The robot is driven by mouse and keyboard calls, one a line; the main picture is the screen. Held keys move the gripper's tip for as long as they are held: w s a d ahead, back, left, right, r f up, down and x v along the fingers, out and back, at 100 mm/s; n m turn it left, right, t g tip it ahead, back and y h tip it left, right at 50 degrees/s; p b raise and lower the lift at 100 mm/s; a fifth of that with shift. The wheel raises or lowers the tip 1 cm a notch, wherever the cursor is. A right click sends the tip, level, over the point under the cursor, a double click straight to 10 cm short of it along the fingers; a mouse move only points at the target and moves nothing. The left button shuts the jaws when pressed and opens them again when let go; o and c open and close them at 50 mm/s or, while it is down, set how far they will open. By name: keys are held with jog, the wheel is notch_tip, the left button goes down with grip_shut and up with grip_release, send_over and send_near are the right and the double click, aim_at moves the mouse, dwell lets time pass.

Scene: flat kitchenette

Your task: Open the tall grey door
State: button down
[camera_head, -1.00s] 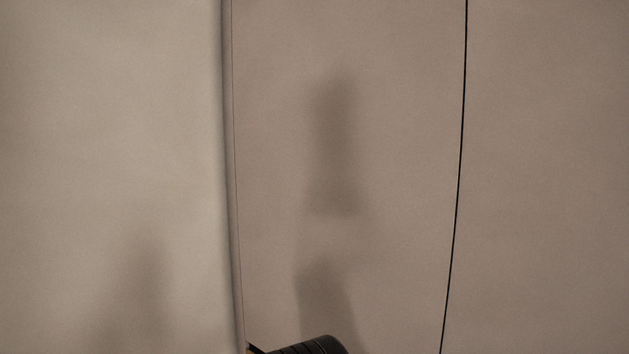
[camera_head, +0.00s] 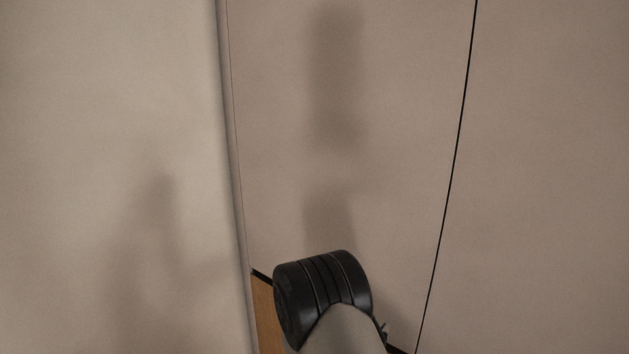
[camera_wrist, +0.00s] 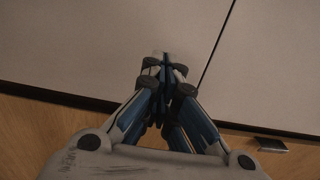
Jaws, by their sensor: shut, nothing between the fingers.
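Two tall, plain grey-beige door panels fill most of the head view, one left of a thin dark seam (camera_head: 255,120) and one right of it (camera_head: 550,180). They look closed and flush with each other. The wrist view shows the lower parts of the left panel (camera_wrist: 70,45) and the right panel (camera_wrist: 275,70), with the seam between them. My gripper (camera_wrist: 164,60) is shut and empty, in front of the left panel's lower part, left of the seam. I cannot tell whether its tips touch the panel. No handle shows on either grey panel.
A wooden front (camera_wrist: 40,135) lies below the grey panels across a dark gap, with a small dark handle (camera_wrist: 270,145) at the right. A lighter wall or side panel (camera_head: 100,100) stands at the left of the head view.

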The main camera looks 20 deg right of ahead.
aim_at(393, 316)
jog(key=shift+x, duration=2.7)
jog(key=v, duration=1.3)
jog(key=shift+s+a+b, duration=0.25)
jog(key=shift+a+b, duration=0.05)
jog(key=shift+b, duration=0.1)
jog(key=shift+a, duration=0.1)
